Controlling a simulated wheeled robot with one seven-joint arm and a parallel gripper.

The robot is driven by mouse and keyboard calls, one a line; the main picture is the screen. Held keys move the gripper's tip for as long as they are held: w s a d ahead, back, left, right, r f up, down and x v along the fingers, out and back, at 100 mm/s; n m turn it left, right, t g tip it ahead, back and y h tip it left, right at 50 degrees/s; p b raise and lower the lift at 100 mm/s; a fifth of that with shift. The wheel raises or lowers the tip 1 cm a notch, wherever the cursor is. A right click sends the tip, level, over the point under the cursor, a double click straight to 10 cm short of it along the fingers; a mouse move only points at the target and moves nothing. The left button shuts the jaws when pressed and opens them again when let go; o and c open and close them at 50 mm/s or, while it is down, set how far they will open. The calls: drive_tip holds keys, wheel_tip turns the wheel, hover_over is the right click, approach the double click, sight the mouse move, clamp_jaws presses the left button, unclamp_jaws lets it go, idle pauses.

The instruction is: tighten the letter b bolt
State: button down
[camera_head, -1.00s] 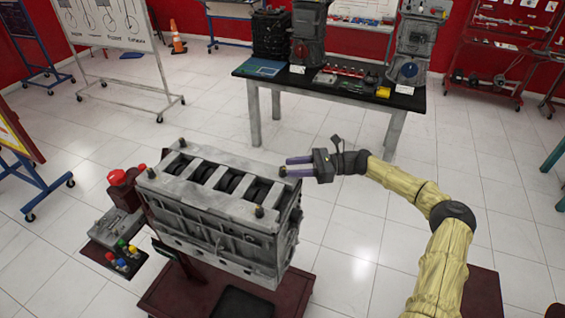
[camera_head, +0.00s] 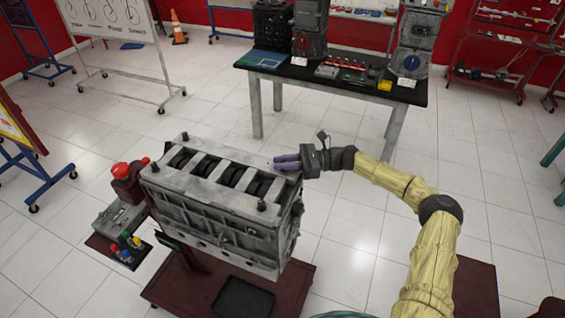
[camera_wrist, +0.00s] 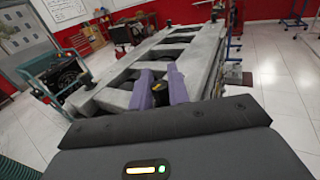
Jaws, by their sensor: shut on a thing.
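The grey engine block (camera_head: 215,205) stands on a dark red stand, with dark bolts at its top corners. In the wrist view my gripper (camera_wrist: 162,87) is shut on a small dark bolt (camera_wrist: 160,95) between the fingers at the block's end. The fingers hide part of this bolt. I cannot read any letters beside the bolts.
A control box (camera_head: 120,220) with coloured buttons and a red part stands left of the block. A table (camera_head: 345,85) with engine models is behind. A whiteboard (camera_head: 110,30) stands at the back left. White floor is open between block and table.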

drive_tip(key=shift+w+d+r+m+t, duration=0.1)
drive_tip(key=shift+d+m+t, duration=0.1)
drive_tip(key=shift+m+t, duration=0.45)
drive_tip(key=shift+m+t+p, duration=0.35)
drive_tip(key=shift+t+p, duration=0.2)
drive_tip(key=shift+t, duration=0.4)
drive_tip(key=shift+m+t+h+p, duration=0.5)
drive_tip(key=shift+m+t, duration=1.5)
drive_tip(key=shift+t, duration=1.1)
drive_tip(key=shift+w+t, duration=0.1)
drive_tip(key=shift+t, duration=0.2)
drive_tip(key=c, duration=1.4)
unclamp_jaws()
drive_tip(key=b+v, duration=0.7)
drive_tip(key=v, duration=1)
drive_tip(key=shift+d+r, duration=0.2)
drive_tip(key=shift+d, duration=0.05)
